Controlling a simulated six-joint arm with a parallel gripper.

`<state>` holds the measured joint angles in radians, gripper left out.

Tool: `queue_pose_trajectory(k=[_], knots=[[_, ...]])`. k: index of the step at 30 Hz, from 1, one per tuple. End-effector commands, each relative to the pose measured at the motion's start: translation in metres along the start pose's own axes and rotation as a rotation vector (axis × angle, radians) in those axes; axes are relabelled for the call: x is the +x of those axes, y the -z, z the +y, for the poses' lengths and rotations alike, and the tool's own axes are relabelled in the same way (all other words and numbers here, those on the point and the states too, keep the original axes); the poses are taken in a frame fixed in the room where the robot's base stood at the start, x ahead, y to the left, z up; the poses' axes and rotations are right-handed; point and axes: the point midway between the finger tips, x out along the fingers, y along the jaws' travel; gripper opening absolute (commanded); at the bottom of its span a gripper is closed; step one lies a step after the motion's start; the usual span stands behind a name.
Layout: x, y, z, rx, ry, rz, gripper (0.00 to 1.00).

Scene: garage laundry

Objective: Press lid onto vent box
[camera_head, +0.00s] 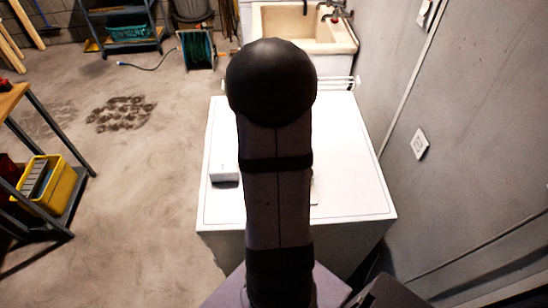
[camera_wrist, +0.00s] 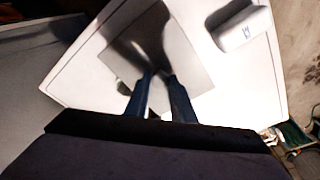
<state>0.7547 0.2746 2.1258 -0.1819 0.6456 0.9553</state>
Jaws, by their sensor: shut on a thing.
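A small white box (camera_head: 224,172) sits on the white appliance top, left of my arm in the head view. A white box with a small blue mark also shows in the wrist view (camera_wrist: 240,27), at the upper right, apart from my fingers. I cannot tell whether it is the vent box. My gripper (camera_wrist: 159,75) is over a grey square plate (camera_wrist: 188,62) in the wrist view and is hidden behind my arm in the head view. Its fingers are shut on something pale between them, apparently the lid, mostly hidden. Contact with anything below cannot be made out.
The white appliance top (camera_head: 345,150) has bare room at its right side. A sink (camera_head: 285,25) stands behind it, and a grey wall (camera_head: 460,130) runs along the right. A yellow crate (camera_head: 62,185) sits on a shelf at far left.

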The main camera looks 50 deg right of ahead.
Motion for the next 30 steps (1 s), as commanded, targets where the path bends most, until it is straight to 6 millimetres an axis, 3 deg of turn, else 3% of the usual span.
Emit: queue_pose_trajectory(k=[6,7,9,15,16,18,30], knots=[[-0.0001,0.0001,-0.0001,0.0,0.0,0.0,0.0],[-0.0001,0.0001,-0.0001,0.0,0.0,0.0,0.27],[-0.0002,0.0001,-0.0001,0.0,0.0,0.0,0.44],[-0.0002,0.0001,-0.0001,0.0,0.0,0.0,0.44],[-0.0001,0.0,0.0,0.0,0.0,0.0,0.46],[-0.0001,0.0,0.0,0.0,0.0,0.0,0.63],[-0.0021,0.0004,-0.0001,0.0,0.0,0.0,0.63]])
